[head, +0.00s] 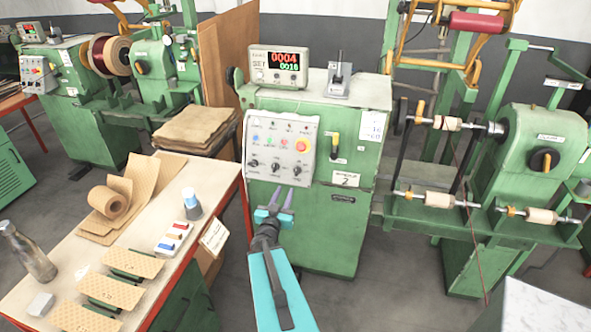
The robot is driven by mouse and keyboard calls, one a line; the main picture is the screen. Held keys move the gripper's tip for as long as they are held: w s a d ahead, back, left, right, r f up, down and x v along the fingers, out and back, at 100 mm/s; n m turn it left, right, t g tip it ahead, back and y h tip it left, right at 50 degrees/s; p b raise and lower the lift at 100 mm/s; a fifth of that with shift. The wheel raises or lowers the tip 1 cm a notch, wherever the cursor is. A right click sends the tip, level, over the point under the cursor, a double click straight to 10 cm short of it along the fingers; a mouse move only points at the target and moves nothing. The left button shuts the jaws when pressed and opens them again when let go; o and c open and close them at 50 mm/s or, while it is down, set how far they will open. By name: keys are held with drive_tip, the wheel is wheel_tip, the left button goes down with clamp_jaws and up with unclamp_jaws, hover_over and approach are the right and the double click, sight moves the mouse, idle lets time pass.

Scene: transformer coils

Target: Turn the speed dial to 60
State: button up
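The grey control panel (280,147) is on the front of the green winding machine (328,225). Its lower row holds three black knobs: a left knob (254,164), a middle knob (275,166) and a right knob (296,171). Their labels are too small to read, so I cannot tell which is the speed dial or where it points. My gripper (282,195) shows in front of the machine, just below the panel in the picture. Its two fingers point up and are apart, with nothing between them. It appears clear of the knobs.
A red button (301,146) and coloured lamps share the panel. A digital display (278,68) reads 0004 and 0018. A yellow-handled lever (335,139) is right of the panel. A workbench (175,255) with paper rolls and a bottle stands left; winding spindles (452,123) are right.

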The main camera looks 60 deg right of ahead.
drive_tip(key=shift+s+d+r+g, duration=0.2)
drive_tip(key=shift+s+r+g, duration=0.05)
drive_tip(key=shift+s+g, duration=0.05)
drive_tip(key=shift+d+f+b, duration=0.1)
drive_tip(key=shift+d+b, duration=0.05)
drive_tip(key=shift+b, duration=0.2)
drive_tip(key=b, duration=0.9)
approach(297, 169)
drive_tip(key=shift+p+x, duration=0.8)
drive_tip(key=shift+x, duration=3.4)
drive_tip(key=shift+w, duration=0.1)
drive_tip(key=shift+c, duration=0.2)
clamp_jaws()
